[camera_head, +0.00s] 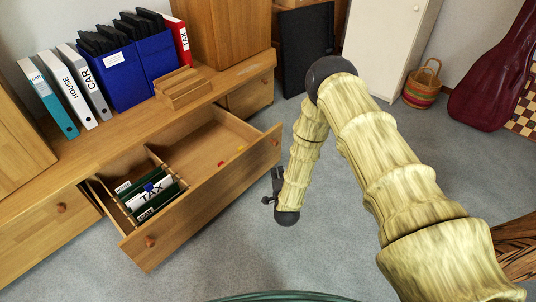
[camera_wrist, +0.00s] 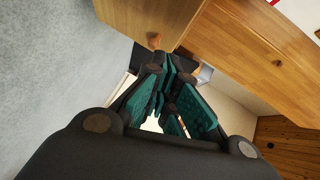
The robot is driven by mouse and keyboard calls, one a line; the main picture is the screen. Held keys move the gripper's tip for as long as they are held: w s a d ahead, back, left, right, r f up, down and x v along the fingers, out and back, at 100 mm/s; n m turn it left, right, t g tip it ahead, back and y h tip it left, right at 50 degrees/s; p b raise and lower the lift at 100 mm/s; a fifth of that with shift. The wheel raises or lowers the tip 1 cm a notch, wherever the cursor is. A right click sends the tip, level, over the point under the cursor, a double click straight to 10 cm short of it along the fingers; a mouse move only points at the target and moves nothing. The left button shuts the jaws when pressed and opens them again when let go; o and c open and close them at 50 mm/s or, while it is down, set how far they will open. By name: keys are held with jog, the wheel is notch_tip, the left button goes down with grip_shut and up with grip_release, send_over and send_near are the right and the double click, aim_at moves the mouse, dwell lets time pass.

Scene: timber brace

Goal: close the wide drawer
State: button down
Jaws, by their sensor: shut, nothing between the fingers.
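The wide drawer (camera_head: 190,205) of the low wooden cabinet stands pulled well out in the head view. Its front has a round knob near each end, one at the left (camera_head: 151,242) and one at the right (camera_head: 275,142). A wooden front with a knob (camera_wrist: 153,41) shows beyond the fingertips.
Binders and blue file boxes (camera_head: 122,75) stand on the cabinet top (camera_head: 100,133), with a wooden desk tray (camera_head: 182,88) beside them. Small red and yellow items lie in the drawer's right part. Grey carpet in front is open. A basket (camera_head: 422,87) and instrument case (camera_head: 492,75) stand far right.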

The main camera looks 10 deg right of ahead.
jog(key=w+f+m+t+h+b, duration=0.1)
jog(key=w+m+t+b, duration=0.1)
jog(key=w+m+b, duration=0.15)
jog(key=b, duration=0.4)
send_near(267, 135)
jog(key=w+d, duration=0.2)
jog(key=w, duration=0.1)
jog(key=shift+w+a+f+n+b, duration=0.25)
jog(key=shift+w+a+b, duration=0.1)
jog(key=shift+w+a, duration=0.35)
jog(key=shift+w+d, duration=0.1)
jog(key=shift+w, duration=0.05)
